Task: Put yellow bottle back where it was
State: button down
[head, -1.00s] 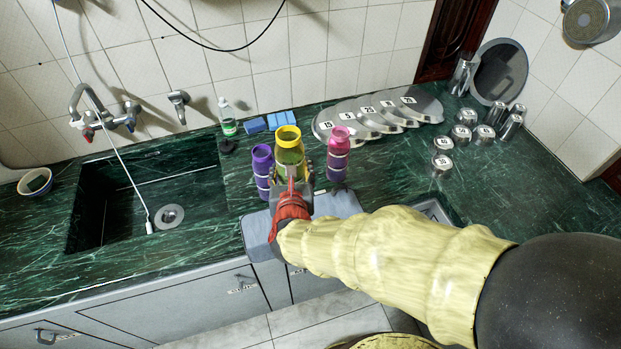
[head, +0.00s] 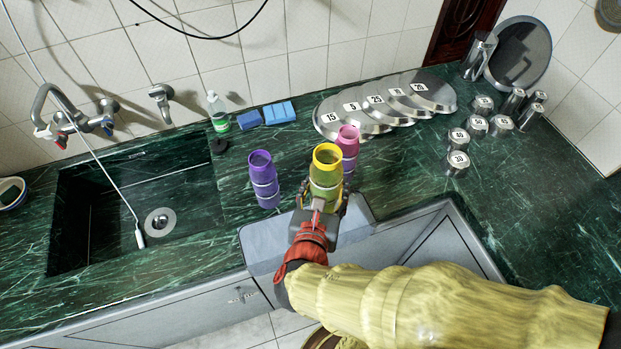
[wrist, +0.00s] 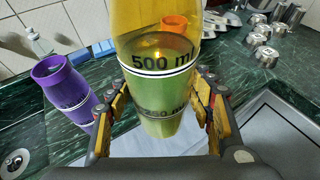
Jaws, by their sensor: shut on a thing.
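The yellow bottle (head: 327,168) is upright, yellow at the top and green below, with a "500 ml" mark in the wrist view (wrist: 160,62). My gripper (head: 322,203) is shut on its lower part, with a finger on each side. The purple bottle (head: 264,180) stands on the green counter to its left, and shows at the left in the wrist view (wrist: 70,90). The pink bottle (head: 348,148) stands just behind and right of the yellow one, partly hidden by it. I cannot tell whether the yellow bottle's base touches the surface.
A grey slab (head: 262,243) lies at the counter's front edge below my gripper. The sink (head: 110,220) is at left. Numbered plates (head: 350,113) and numbered metal cylinders (head: 457,162) stand at right. Blue sponges (head: 278,112) and a small bottle (head: 218,112) are behind.

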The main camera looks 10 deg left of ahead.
jog(key=shift+w+a, duration=0.1)
jog(key=shift+w, duration=0.3)
jog(key=w+a+f+b, duration=0.2)
jog(key=w+f, duration=0.1)
jog(key=f, duration=0.1)
jog(key=w+a+f+b, duration=0.2)
jog(key=w+f+b, duration=0.1)
jog(key=w+f, duration=0.1)
jog(key=w+a+f+b, duration=0.2)
jog(key=w+f+b, duration=0.1)
jog(key=w+f, duration=0.1)
jog(key=shift+a+f, duration=0.3)
jog(key=shift+a, duration=0.1)
jog(key=shift+r, duration=0.1)
